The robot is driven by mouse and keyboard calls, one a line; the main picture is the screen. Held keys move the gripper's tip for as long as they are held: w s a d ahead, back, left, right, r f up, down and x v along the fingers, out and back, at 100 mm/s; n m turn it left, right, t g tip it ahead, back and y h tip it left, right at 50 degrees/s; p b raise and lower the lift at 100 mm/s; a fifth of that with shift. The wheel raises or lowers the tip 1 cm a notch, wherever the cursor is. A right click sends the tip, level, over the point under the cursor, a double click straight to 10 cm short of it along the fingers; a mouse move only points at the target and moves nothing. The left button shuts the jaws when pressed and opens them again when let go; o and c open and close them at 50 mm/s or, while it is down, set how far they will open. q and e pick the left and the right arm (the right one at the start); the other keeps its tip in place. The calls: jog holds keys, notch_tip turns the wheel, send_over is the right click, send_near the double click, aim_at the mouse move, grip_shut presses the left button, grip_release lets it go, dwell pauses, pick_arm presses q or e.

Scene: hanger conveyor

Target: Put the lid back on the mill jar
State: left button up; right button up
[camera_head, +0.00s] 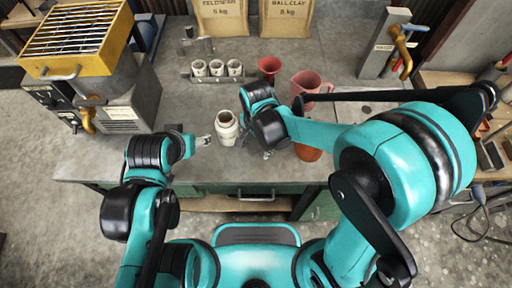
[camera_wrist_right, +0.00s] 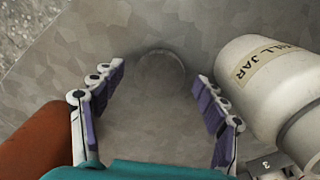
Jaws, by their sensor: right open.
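The white mill jar (camera_head: 228,132) stands upright near the front edge of the grey bench, its mouth uncovered. In the right wrist view the jar (camera_wrist_right: 262,85) shows its label, just right of my right gripper (camera_wrist_right: 161,76). That gripper is open, with nothing between its fingers. A faint round grey shape (camera_wrist_right: 162,68) lies on the bench beyond the fingertips; I cannot tell if it is the lid. In the head view my right gripper (camera_head: 268,153) is largely hidden by its arm. My left gripper (camera_head: 203,140) is just left of the jar; its opening is unclear.
An orange-brown pot (camera_head: 308,153) stands right of my right gripper. A rack (camera_head: 190,78) with white cups, a red funnel (camera_head: 270,65) and a pink jug (camera_head: 308,86) stand behind. A yellow-topped machine (camera_head: 72,40) is at left.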

aim_at(256, 146)
jog(key=c, duration=1.1)
jog(key=shift+r, duration=0.1)
jog(key=shift+c, duration=0.2)
notch_tip(256, 146, up, 10)
jog(key=p, duration=0.4)
